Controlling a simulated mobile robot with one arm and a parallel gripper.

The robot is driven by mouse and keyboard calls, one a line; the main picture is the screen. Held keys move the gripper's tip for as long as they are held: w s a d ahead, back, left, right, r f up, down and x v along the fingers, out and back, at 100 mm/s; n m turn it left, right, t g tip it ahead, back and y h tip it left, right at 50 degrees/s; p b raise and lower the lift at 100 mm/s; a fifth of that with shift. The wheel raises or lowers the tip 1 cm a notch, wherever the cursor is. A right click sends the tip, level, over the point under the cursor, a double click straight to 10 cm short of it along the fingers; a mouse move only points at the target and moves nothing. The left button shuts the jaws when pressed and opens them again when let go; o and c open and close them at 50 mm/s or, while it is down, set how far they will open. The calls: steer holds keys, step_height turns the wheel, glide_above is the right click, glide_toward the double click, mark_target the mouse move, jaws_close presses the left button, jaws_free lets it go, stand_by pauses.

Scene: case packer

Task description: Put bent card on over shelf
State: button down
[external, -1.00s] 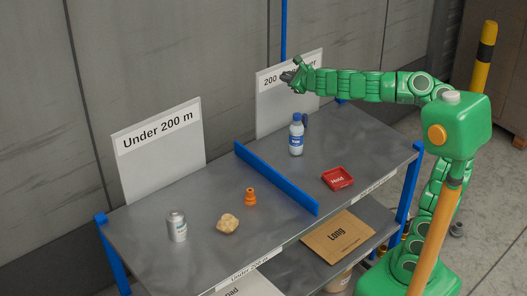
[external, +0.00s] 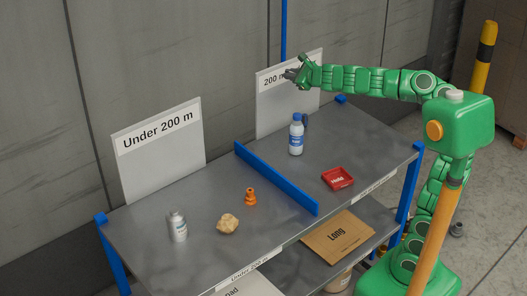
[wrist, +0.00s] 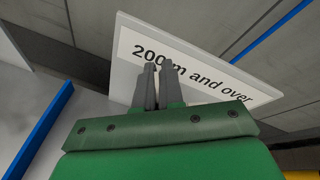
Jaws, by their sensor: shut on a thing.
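My gripper (external: 291,75) is held high at the back, in front of the "200 m and over" sign (external: 283,104). In the wrist view its two grey fingers (wrist: 159,66) are close together across that sign (wrist: 213,85). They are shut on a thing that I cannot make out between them. I cannot pick out a bent card in either view. The over side of the shelf (external: 350,140) is the grey top right of the blue divider (external: 276,178). A blue-capped bottle (external: 296,138) and a red tray (external: 338,178) stand there.
Left of the divider, under the "Under 200 m" sign (external: 160,150), stand a can (external: 177,226), a tan lump (external: 228,223) and an orange cone-like piece (external: 250,197). A "Long" cardboard piece (external: 338,236) lies on the lower shelf. The top's right end has free room.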

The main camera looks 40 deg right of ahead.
steer(key=shift+w+d+f+n+y, duration=0.1)
steer(key=shift+d+n+y, duration=0.1)
steer(key=shift+d, duration=0.25)
steer(key=shift+d+f+n+y, duration=0.1)
steer(key=shift+d+y, duration=0.1)
steer(key=shift+d, duration=0.25)
steer(key=shift+d, duration=0.15)
steer(key=shift+f, duration=0.1)
